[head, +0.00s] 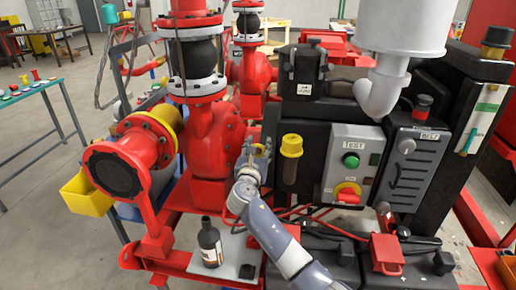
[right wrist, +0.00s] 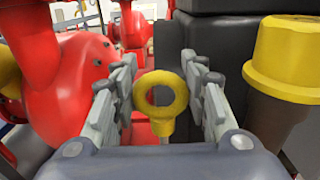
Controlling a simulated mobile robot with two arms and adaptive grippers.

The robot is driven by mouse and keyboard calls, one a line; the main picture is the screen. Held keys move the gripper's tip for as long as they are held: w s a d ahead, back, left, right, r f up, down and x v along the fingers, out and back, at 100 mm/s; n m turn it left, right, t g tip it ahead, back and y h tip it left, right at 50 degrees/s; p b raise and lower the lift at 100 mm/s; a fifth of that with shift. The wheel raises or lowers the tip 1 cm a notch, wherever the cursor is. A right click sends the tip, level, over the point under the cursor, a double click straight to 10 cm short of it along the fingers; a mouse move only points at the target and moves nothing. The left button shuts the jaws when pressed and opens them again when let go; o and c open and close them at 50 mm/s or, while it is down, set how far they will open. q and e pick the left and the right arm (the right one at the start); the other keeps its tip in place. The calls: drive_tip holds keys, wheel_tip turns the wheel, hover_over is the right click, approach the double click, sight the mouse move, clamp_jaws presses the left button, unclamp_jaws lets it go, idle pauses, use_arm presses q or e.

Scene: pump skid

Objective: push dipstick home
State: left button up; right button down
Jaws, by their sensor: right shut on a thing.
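The dipstick has a yellow ring handle (head: 259,148), which shows upright in the right wrist view (right wrist: 160,117) with a short stem below it. My right gripper (head: 254,160) reaches up from the lower right and is shut on the dipstick, with a finger on each side of the ring in the right wrist view (right wrist: 165,95). The lower part of the dipstick and its tube are hidden by the gripper, so I cannot tell how deep it sits. My left gripper is not in view.
Just right of the gripper is a yellow cap (head: 291,145) on a dark neck. The TEST box (head: 352,150) and BELT panel (head: 412,165) are further right. The red pump casing (head: 212,140) is close on the left. A dark bottle (head: 210,243) stands below.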

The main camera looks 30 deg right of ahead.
drive_tip(key=shift+a+f, duration=0.15)
drive_tip(key=shift+f, duration=0.15)
wheel_tip(320, 180, down, 8)
drive_tip(key=b, duration=0.4)
drive_tip(key=shift+r, duration=0.1)
drive_tip(key=shift+a+f+b, duration=0.1)
drive_tip(key=shift+f+b, duration=0.2)
drive_tip(key=shift+f, duration=0.05)
drive_tip(key=shift+s+f, duration=0.1)
drive_tip(key=c, duration=1.2)
unclamp_jaws()
drive_tip(key=shift+o, duration=1.2)
drive_tip(key=shift+s+a, duration=0.15)
drive_tip(key=shift+s+r, duration=0.2)
drive_tip(key=shift+r, duration=0.3)
drive_tip(key=shift+w, duration=0.1)
